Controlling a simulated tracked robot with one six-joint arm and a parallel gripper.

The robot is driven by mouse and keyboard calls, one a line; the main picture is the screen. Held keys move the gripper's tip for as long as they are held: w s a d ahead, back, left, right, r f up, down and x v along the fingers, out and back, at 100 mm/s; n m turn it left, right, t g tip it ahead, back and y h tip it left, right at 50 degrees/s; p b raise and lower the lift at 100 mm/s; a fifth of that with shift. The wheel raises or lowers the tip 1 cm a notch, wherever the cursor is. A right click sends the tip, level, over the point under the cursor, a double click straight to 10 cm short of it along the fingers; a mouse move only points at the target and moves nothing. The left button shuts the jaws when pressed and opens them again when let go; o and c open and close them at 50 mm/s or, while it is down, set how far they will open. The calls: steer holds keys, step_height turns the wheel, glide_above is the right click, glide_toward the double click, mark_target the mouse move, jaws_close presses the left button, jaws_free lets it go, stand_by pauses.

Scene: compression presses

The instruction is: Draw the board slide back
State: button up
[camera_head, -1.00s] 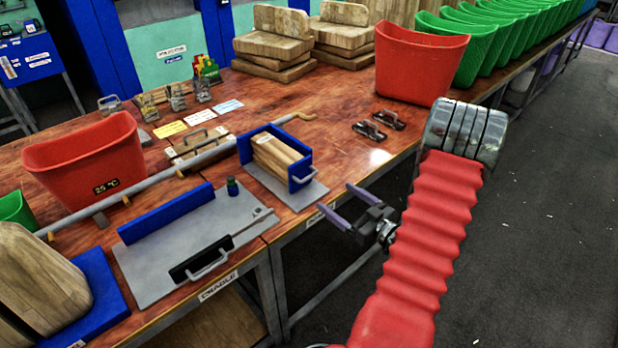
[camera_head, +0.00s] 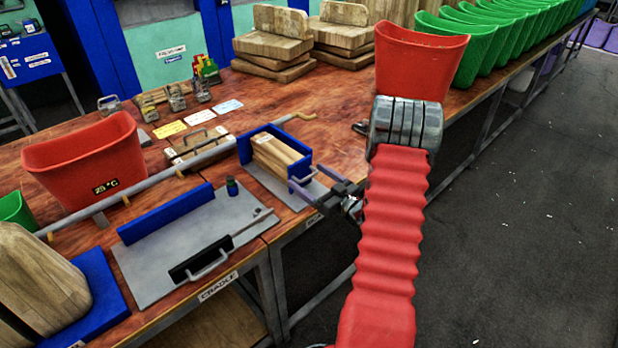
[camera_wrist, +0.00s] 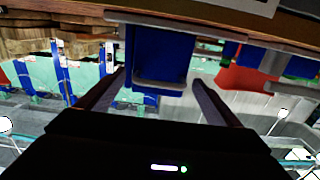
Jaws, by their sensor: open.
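The board slide (camera_head: 297,170) is a blue holder with a grey bar handle (camera_wrist: 158,88) on its front face. It sits on a grey plate (camera_head: 262,184) at the table's front edge, with wooden boards (camera_head: 276,154) inside. My gripper (camera_head: 306,180) is at the handle, with its two purple fingers apart. In the wrist view the blue front and its handle show between the open fingers, one on each side. I cannot tell whether either finger touches the handle.
Red bins (camera_head: 88,160) stand at left and back right. The floor (camera_head: 530,240) at right is clear.

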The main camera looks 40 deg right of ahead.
steer(key=shift+w, duration=0.45)
